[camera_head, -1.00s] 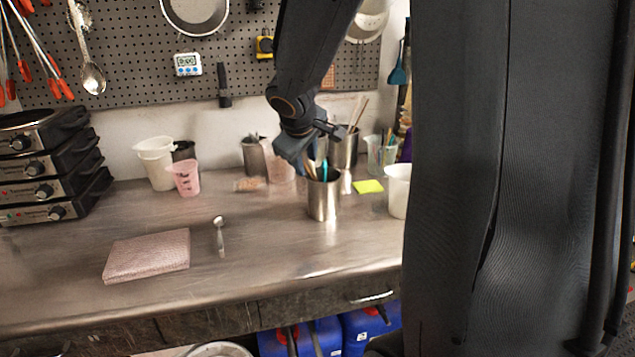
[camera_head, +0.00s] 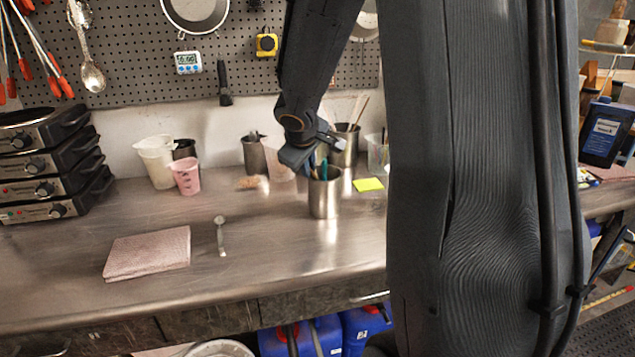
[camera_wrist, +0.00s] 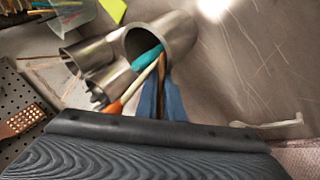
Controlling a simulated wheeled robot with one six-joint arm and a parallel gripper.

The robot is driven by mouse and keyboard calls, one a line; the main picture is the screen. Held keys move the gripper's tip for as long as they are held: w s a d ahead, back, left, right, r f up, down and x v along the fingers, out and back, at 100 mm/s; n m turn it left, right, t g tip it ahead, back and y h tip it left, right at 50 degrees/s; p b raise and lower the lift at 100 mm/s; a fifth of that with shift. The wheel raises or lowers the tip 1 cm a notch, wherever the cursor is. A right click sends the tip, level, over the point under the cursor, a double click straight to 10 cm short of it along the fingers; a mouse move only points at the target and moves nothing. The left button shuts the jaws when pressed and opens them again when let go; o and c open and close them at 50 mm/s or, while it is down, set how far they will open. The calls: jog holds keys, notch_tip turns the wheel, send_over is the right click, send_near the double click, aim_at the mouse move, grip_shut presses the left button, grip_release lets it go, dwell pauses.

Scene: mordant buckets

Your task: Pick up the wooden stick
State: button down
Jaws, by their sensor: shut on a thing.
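The wooden stick (camera_wrist: 161,68) stands in a metal cup (camera_wrist: 172,38) and passes between the blue fingers of my gripper (camera_wrist: 162,100) in the wrist view. My gripper is shut on it. In the head view my gripper (camera_head: 306,163) is just above the rim of the metal cup (camera_head: 324,200), and the stick is mostly hidden there. A teal handle (camera_wrist: 146,58) and an orange-and-white handle (camera_wrist: 125,98) lean close beside the stick in the wrist view.
More metal cups, including one holding sticks (camera_head: 344,148), stand behind. A yellow note (camera_head: 368,184) lies to the right. A small spoon (camera_head: 221,236) and a folded pink cloth (camera_head: 148,252) lie on the steel worktop, whose front middle is clear. A pegboard wall is behind.

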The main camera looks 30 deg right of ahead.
notch_tip(320, 180, up, 10)
jog(key=shift+r+p, duration=0.1)
jog(key=shift+p, duration=1.15)
notch_tip(320, 180, up, 5)
jog(key=p, duration=0.4)
jog(key=shift+s+a+f, duration=0.1)
jog(key=shift+f, duration=0.1)
